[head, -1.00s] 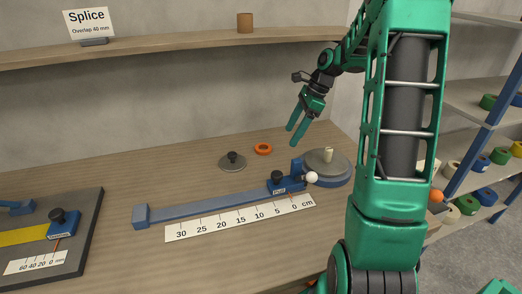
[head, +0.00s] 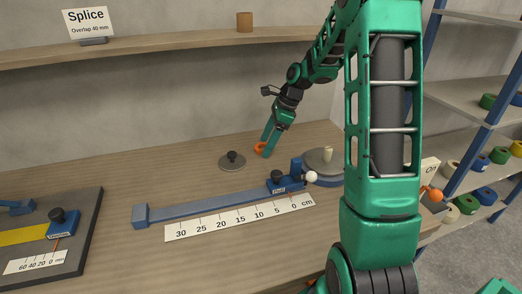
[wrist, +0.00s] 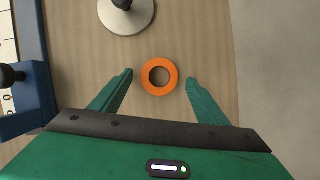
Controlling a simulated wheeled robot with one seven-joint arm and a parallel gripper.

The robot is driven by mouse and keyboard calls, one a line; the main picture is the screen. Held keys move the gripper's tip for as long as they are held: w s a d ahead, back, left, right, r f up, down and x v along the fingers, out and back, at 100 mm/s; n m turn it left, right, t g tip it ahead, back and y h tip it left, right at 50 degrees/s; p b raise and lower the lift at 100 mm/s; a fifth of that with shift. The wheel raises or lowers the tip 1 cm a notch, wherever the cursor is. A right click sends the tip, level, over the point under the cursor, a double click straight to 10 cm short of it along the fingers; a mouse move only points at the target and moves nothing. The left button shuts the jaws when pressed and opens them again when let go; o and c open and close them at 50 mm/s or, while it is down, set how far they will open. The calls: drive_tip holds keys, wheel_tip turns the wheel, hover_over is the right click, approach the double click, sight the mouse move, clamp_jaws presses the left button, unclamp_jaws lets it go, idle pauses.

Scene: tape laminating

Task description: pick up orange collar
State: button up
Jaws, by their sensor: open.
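The orange collar (head: 259,148) is a flat ring lying on the wooden table, behind the blue ruler slide. It is partly hidden by my gripper in the head view. In the wrist view the whole collar (wrist: 160,76) shows, with its open hole. My gripper (head: 267,149) points down at the collar from above. In the wrist view my gripper (wrist: 160,80) is open, with one green finger to each side of the collar and a gap on both sides. Neither finger visibly touches it.
A grey disc with a dark knob (head: 232,160) lies close to the left of the collar. A blue slide (head: 205,204) with a stop block and a round grey base (head: 320,162) with a peg stand nearer and right. A wall shelf (head: 180,48) runs above the table's back.

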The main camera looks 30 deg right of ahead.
drive_tip(key=shift+f, duration=0.1)
drive_tip(key=c, duration=1.1)
drive_tip(key=shift+a, duration=0.1)
